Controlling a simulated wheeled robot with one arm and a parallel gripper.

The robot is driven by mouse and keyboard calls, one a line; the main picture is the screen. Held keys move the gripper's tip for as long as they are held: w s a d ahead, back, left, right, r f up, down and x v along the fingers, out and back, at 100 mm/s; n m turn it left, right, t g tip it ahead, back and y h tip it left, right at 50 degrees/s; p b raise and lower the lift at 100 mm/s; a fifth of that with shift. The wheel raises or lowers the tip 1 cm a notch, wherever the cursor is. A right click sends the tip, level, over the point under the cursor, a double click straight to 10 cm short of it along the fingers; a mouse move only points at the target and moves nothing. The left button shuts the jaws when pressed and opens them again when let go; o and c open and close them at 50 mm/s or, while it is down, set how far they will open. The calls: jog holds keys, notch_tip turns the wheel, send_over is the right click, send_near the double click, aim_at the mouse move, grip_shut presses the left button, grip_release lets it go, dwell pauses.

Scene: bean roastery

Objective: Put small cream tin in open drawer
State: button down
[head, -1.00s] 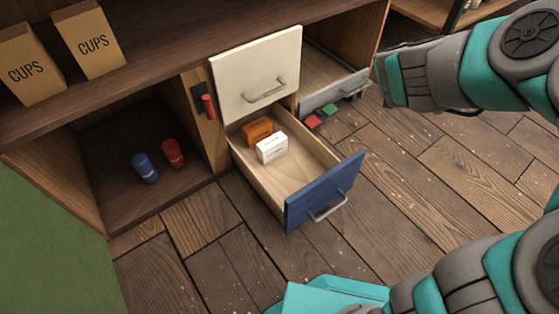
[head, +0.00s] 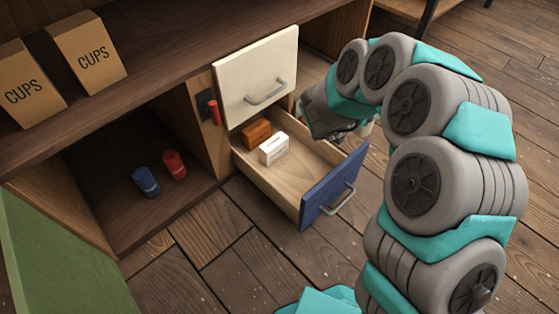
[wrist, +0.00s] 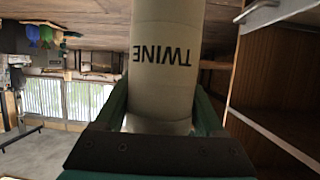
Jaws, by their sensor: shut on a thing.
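A cream tin (wrist: 165,85) lettered TWINE fills the middle of the wrist view, its lettering upside down there. My gripper (wrist: 160,112) is shut on it, with a teal finger on each side. In the head view my gripper (head: 345,130) is above the right side of the open drawer, and only a pale bit of the tin (head: 366,128) shows beside it. The open drawer (head: 287,187) has a blue front with a metal handle. An orange-brown box (head: 256,133) and a white box (head: 273,148) lie in its back part. The drawer's front part looks empty.
A cream drawer front (head: 256,78) stands above the open drawer. A blue tin (head: 146,182) and a red tin (head: 174,165) are in the cubby at left. Cardboard CUPS boxes (head: 88,55) stand on the top. A green panel (head: 50,260) is at lower left.

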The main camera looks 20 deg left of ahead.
jog(key=s+a+f+m+h, duration=0.1)
jog(key=s+a+f, duration=1.15)
jog(key=a, duration=0.25)
jog(key=f+b, duration=0.1)
jog(key=f, duration=0.9)
jog(key=shift+a+b, duration=0.2)
jog(key=shift+b, duration=0.1)
jog(key=shift+f, duration=0.1)
grip_release()
jog(key=shift+g, duration=0.3)
jog(key=shift+s+a+r, duration=0.2)
jog(key=shift+r, duration=0.1)
jog(key=p+v, duration=0.1)
jog(key=v, duration=1)
jog(key=shift+s, duration=0.15)
